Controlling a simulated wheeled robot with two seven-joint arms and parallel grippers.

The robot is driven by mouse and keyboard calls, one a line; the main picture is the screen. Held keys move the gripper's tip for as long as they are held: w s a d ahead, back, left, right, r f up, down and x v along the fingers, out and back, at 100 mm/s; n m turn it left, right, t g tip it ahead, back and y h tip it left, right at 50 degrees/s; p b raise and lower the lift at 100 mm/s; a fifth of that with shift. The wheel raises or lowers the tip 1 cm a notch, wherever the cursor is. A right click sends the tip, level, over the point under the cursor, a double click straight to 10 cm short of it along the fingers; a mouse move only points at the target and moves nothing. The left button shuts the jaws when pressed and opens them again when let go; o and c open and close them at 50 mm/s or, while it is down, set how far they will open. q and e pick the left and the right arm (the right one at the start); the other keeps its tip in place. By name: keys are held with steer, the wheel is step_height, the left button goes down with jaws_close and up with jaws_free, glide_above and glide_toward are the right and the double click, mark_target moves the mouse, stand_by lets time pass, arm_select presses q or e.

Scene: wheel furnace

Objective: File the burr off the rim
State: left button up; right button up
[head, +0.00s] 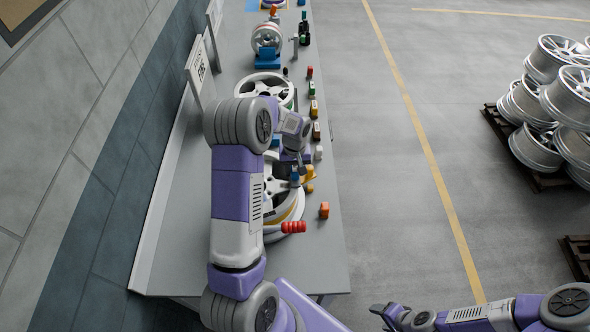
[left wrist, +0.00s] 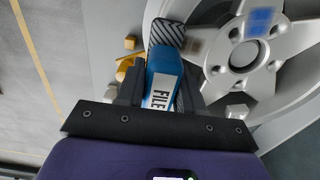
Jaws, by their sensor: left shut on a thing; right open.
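The wheel (head: 270,222), silver with several spokes, lies on the bench beneath my left arm. It fills the right side of the left wrist view (left wrist: 287,95). My left gripper (head: 295,172) is shut on the file, whose blue handle (left wrist: 162,75) is labelled FILE. A dark cross-hatched part of the file (left wrist: 167,32) shows beyond the handle, beside the wheel. I cannot tell whether it touches the rim. I cannot make out the burr. My right gripper (head: 381,310) is open and empty over the floor, right of the bench.
The grey bench (head: 315,255) runs along the wall. A red-handled tool (head: 292,227), an orange block (head: 324,210) and several small blocks lie near its right edge. Another wheel (head: 264,86) and a blue stand (head: 267,57) are further back. Stacked wheels (head: 535,145) stand at right.

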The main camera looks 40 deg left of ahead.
mark_target(296, 183)
arm_select(q)
steer(key=shift+s+d+r+b, duration=0.1)
steer(key=shift+s+d+b, duration=0.2)
steer(key=shift+s+d, duration=1.2)
steer(key=shift+w+a, duration=1.55)
steer(key=shift+w, duration=0.05)
steer(key=shift+s+d+b, duration=0.3)
steer(key=shift+s+d, duration=1.15)
steer(key=shift+s, duration=0.2)
steer(key=shift+w+a, duration=1.45)
steer(key=shift+w, duration=0.2)
steer(key=shift+s, duration=0.1)
steer(key=shift+s+d, duration=0.75)
steer(key=shift+s, duration=0.05)
